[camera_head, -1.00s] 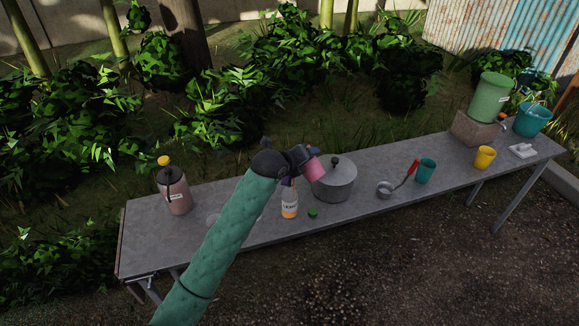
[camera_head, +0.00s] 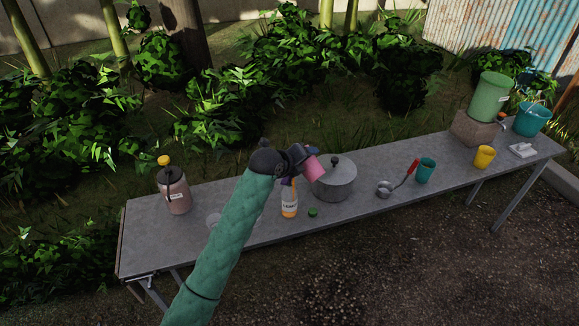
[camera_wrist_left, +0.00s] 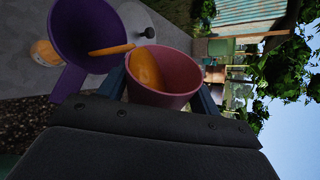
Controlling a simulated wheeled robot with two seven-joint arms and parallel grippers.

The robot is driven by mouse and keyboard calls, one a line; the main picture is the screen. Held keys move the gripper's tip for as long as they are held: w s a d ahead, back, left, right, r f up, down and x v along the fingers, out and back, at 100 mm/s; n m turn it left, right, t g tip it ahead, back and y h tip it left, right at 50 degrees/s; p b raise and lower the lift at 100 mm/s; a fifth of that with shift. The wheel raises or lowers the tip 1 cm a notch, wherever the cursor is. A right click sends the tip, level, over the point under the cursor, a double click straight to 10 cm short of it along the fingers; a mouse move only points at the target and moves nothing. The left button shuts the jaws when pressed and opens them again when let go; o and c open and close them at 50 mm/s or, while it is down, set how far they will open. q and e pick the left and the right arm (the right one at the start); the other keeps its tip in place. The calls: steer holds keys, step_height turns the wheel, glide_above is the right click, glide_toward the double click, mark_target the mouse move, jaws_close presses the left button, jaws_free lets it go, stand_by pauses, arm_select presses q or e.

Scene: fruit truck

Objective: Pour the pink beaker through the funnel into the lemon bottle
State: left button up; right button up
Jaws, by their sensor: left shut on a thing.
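My left gripper (camera_head: 303,161) is shut on the pink beaker (camera_head: 314,168) and holds it tilted above the table. In the left wrist view the pink beaker (camera_wrist_left: 180,88) has orange liquid inside. An orange streak (camera_wrist_left: 112,49) reaches from near its rim over the mouth of the purple funnel (camera_wrist_left: 72,28). In the head view the funnel (camera_head: 287,181) is mostly hidden by my arm and sits at the top of the lemon bottle (camera_head: 289,208). The bottle stands upright with orange liquid in it. My right gripper is not in view.
A lidded grey pot (camera_head: 335,187) stands close right of the bottle, with a green cap (camera_head: 313,212) in front. A ladle (camera_head: 385,189), teal cup (camera_head: 425,170) and yellow cup (camera_head: 484,157) are further right. The table front is mostly clear.

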arm_select(q)
steer(key=shift+s, duration=0.1)
steer(key=shift+s, duration=0.1)
steer(key=shift+w+f, duration=0.1)
steer(key=shift+w, duration=0.15)
steer(key=shift+s+n, duration=0.25)
steer(key=shift+n, duration=0.05)
